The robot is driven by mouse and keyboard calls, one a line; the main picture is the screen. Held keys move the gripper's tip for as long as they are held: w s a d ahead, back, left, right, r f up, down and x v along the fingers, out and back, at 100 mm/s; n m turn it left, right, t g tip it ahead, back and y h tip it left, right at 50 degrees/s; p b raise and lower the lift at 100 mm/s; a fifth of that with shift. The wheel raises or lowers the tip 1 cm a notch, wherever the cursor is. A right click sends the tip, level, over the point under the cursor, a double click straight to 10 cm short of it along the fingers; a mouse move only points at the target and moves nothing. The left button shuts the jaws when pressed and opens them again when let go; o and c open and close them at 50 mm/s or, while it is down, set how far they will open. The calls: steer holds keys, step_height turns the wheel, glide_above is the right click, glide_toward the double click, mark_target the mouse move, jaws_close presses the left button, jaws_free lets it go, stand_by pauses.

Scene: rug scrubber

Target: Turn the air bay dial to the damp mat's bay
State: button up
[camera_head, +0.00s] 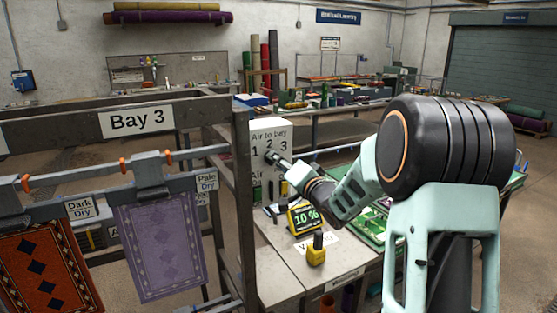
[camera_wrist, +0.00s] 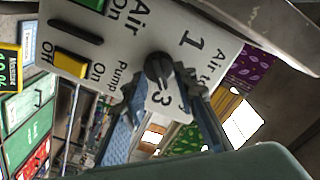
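The air bay dial (camera_wrist: 158,69) is a dark round knob on a pale control box (camera_head: 275,130) marked "Air to bay" with 1, 2 and 3. My gripper (camera_head: 271,158) is at the face of this box. In the wrist view my gripper (camera_wrist: 165,84) has one finger on each side of the dial, spread apart; contact is unclear. The dial's pointing direction is not clear. A red and black patterned mat (camera_head: 40,270) and a purple mat (camera_head: 160,245) hang under the "Bay 3" sign (camera_head: 136,120). A yellow moisture meter (camera_head: 304,217) reads 10 %.
The box also has a yellow pump switch (camera_wrist: 71,64) and an air switch (camera_wrist: 88,3). A yellow tool (camera_head: 316,252) stands on the bench (camera_head: 270,270) below. A metal frame post (camera_head: 240,200) stands just left of the box. Labels read "Dark Dry" and "Pale Dry".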

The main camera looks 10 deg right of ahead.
steer(key=shift+w+a, duration=0.1)
steer(key=shift+w, duration=0.1)
jaws_close()
